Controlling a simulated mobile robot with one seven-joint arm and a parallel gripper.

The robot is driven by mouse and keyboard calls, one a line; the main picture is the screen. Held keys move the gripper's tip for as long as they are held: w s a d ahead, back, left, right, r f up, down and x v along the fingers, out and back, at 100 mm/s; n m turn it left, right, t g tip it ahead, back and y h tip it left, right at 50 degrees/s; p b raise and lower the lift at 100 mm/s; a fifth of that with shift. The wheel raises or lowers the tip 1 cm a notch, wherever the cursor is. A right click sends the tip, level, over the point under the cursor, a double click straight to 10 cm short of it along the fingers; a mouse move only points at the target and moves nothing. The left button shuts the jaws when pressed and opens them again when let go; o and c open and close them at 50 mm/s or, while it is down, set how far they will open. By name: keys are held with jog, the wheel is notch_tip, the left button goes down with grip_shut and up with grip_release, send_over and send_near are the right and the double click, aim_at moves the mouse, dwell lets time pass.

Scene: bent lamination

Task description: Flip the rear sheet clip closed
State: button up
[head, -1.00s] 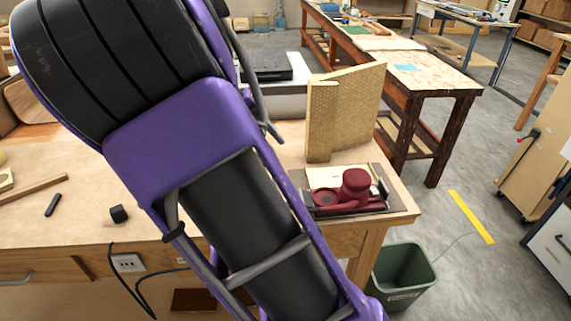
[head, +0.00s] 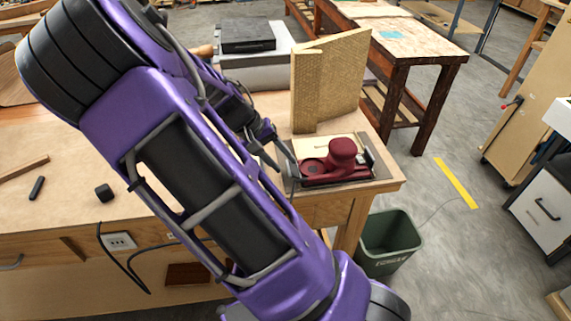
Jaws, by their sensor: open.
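A dark red sheet sander (head: 342,152) with a round knob sits on a grey board (head: 388,184) at the right corner of the wooden bench. A pale sheet (head: 318,146) shows behind it. A thin raised metal piece (head: 371,158) stands at the sander's right end; I cannot tell whether it is a clip. The left end, by my gripper, is partly hidden, and no clip can be made out there. My gripper (head: 287,166) is open, small in view, pointing down beside the sander's left end. I cannot tell whether it touches.
A tall tan angled board (head: 330,82) stands just behind the sander. A grey machine with a black top (head: 247,36) is at the back of the bench. A small black block (head: 104,193) lies left. A green bin (head: 388,243) stands on the floor below the bench corner.

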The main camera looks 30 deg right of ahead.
aim_at(293, 169)
jog(key=shift+x, duration=1.05)
